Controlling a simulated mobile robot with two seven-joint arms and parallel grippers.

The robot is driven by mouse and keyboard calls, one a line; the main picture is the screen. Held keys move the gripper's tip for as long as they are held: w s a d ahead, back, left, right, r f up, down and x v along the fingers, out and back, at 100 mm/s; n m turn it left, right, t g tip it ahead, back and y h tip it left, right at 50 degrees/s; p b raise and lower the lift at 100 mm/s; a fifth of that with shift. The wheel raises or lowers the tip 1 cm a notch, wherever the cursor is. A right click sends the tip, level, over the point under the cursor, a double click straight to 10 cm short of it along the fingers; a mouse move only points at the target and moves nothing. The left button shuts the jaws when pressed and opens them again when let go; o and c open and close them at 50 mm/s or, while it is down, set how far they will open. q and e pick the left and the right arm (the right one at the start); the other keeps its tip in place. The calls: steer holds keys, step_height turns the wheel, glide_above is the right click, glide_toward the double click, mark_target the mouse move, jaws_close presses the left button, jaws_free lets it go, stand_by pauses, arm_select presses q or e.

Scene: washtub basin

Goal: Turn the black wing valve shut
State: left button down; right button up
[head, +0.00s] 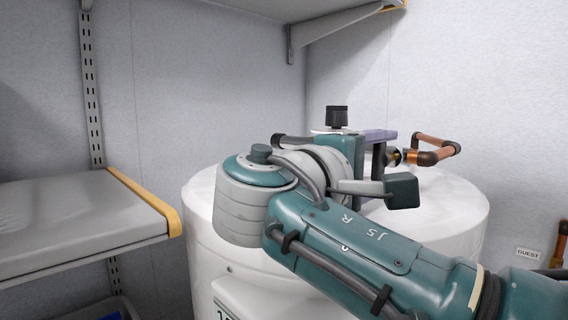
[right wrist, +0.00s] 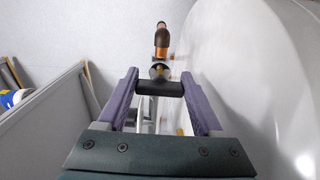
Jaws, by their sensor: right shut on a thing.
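The black wing valve (right wrist: 160,88) shows in the right wrist view as a short dark bar lying crosswise, with a metal fitting and copper pipe (right wrist: 161,40) just beyond it. My right gripper (right wrist: 160,90) has its two purple fingers on either end of the bar and is shut on it. In the head view my right gripper (head: 384,154) is at the copper pipework (head: 436,142) above the white tub. My left gripper is not in view.
The large white tub (head: 465,205) stands under my right arm, close to the wall. A grey shelf with a yellow edge (head: 150,200) is at the left. A bracketed shelf (head: 330,20) hangs above. A small label (head: 528,253) is on the right wall.

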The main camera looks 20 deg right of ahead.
stand_by(0.3)
steer(key=o, duration=1.4)
steer(key=shift+c, duration=0.2)
steer(key=b+v, duration=0.2)
steer(key=v, duration=0.7)
steer(key=shift+s+a+f+b, duration=0.1)
steer(key=shift+a+b, duration=0.05)
steer(key=shift+b, duration=0.15)
steer(key=shift+s+a, duration=0.15)
steer(key=shift+a, duration=0.15)
